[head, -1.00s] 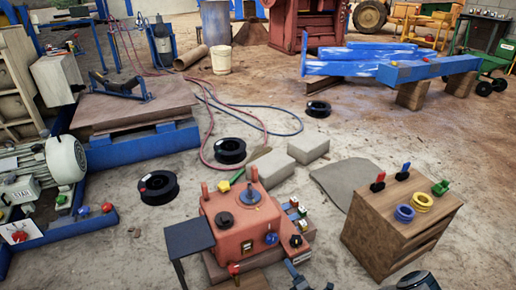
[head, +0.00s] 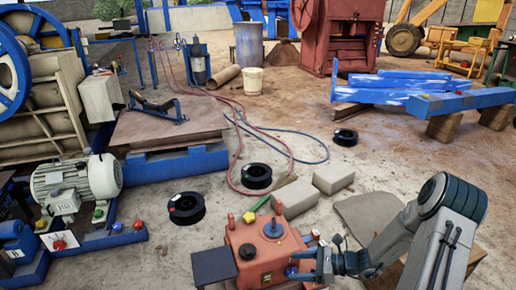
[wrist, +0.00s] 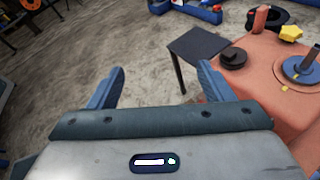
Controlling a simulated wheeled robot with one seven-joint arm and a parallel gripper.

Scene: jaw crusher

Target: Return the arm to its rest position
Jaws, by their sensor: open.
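My gripper (head: 322,268) is at the lower right of the head view, beside the right side of the red box (head: 262,250). The arm reaches in from the right edge. In the wrist view the two fingers of my gripper (wrist: 158,85) stand wide apart with nothing between them. Bare ground shows beyond them. The red box also shows at the right of the wrist view (wrist: 270,85), with a black knob (wrist: 233,58), a blue disc (wrist: 302,68) and a yellow star-shaped piece (wrist: 291,32). Part of the box's right side is hidden by my gripper in the head view.
A dark side plate (head: 213,266) on a leg juts from the red box's left. Black reels (head: 187,208), pale blocks (head: 295,198) and hoses lie behind. A motor (head: 77,184) stands left. A wooden crate is mostly hidden behind my arm. Open ground lies mid-scene.

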